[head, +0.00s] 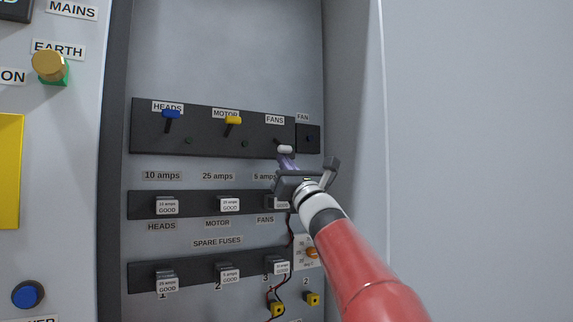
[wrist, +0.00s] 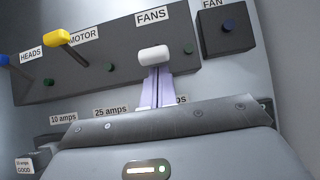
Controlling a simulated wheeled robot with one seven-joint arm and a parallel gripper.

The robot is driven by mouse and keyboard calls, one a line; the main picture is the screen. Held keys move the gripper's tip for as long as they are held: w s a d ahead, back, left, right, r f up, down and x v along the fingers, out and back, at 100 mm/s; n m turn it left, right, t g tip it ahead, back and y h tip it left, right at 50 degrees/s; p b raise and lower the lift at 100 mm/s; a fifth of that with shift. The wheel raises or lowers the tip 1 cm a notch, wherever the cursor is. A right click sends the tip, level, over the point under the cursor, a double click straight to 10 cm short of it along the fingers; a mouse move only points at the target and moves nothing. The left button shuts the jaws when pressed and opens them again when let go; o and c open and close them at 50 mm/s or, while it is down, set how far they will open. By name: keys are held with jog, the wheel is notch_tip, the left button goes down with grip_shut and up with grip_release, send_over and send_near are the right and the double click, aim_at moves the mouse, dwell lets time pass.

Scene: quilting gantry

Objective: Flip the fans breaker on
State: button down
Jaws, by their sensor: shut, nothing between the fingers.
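The fans breaker has a white-tipped lever (head: 285,149) under the FANS label on the dark breaker panel (head: 195,143). Its white tip also shows in the wrist view (wrist: 154,55). My gripper (head: 287,160) is shut and empty, its pale fingers just below the white tip. In the wrist view the fingertips (wrist: 156,72) overlap the lower edge of the tip; whether they touch it I cannot tell. The lever's stem is hidden behind the fingers in the wrist view. A small green light (wrist: 188,48) sits right of the lever.
The blue heads lever (head: 171,114) and yellow motor lever (head: 233,120) are to the left on the same panel. A dark fan box (head: 308,139) is close on the right. Fuse rows lie below, and the cabinet's side wall (head: 350,110) stands to the right.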

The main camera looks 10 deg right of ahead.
jog(key=shift+s+d+r+b, duration=0.1)
jog(key=shift+s+r+b, duration=0.25)
jog(key=shift+b, duration=0.2)
jog(key=shift+s+d+r+b, duration=0.15)
jog(key=shift+s+r+b, duration=0.25)
jog(key=shift+r+b, duration=0.1)
jog(key=shift+s+d+r, duration=0.1)
jog(key=shift+s+r, duration=0.15)
jog(key=shift+r, duration=0.4)
jog(key=shift+s+d+r, duration=0.1)
jog(key=shift+s+r, duration=0.15)
jog(key=shift+r, duration=0.35)
jog(key=shift+s, duration=0.1)
